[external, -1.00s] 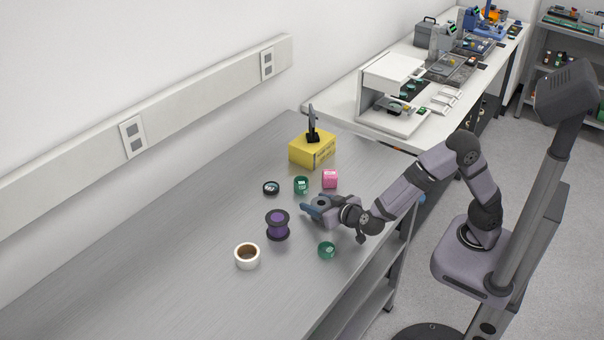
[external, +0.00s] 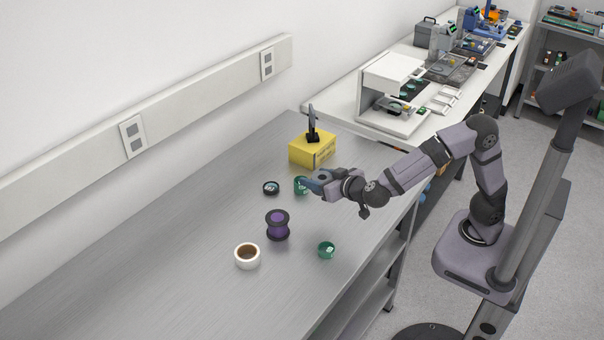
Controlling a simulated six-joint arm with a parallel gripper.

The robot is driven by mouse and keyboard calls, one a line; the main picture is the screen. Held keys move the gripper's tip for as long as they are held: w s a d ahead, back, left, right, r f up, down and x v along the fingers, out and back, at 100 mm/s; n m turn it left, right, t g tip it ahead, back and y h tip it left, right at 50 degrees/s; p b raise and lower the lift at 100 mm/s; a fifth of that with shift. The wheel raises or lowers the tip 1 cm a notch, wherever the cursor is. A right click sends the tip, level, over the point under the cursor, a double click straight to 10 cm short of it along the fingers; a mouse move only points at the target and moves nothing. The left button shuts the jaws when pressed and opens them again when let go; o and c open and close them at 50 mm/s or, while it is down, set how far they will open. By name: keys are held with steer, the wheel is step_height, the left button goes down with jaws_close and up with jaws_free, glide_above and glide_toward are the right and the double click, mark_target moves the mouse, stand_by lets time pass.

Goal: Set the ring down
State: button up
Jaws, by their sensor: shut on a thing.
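My gripper (external: 308,186) is over the far part of the steel bench, its jaws pointing left. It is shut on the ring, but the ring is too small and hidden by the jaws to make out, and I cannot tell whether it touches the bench. The jaws overlap the right side of a green round piece (external: 299,184) in the picture; I cannot tell whether they touch it.
A dark ring-shaped piece (external: 271,188), a purple spool (external: 277,226), a white roll (external: 247,263) and a green cup-like piece (external: 326,251) stand on the bench (external: 180,260). A yellow box (external: 312,150) with a black stand is behind. The left bench is clear.

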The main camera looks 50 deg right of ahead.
mark_target(317, 174)
step_height(317, 174, up, 2)
steer(key=shift+a+r+p, duration=0.1)
steer(key=shift+p, duration=1.15)
steer(key=r+p, duration=0.1)
steer(key=p, duration=0.2)
steer(key=shift+s+a+p, duration=0.15)
steer(key=shift+p, duration=0.25)
steer(key=s+d+f+m+g+h+p, duration=0.2)
steer(key=s+d+m+h+p, duration=0.25)
steer(key=d+p, duration=0.2)
steer(key=s+d+f+m+g+h+p, duration=0.2)
steer(key=s+d+m+g+h+p, duration=0.1)
steer(key=s+d+p, duration=0.3)
steer(key=shift+y, duration=0.35)
steer(key=shift+d+f, duration=0.2)
steer(key=shift+f, duration=0.7)
steer(key=shift+d+f, duration=0.2)
steer(key=shift+f, duration=0.75)
steer(key=shift+d+f, duration=0.2)
steer(key=shift+f, duration=0.7)
steer(key=shift+f+p, duration=0.65)
steer(key=shift+f, duration=1.45)
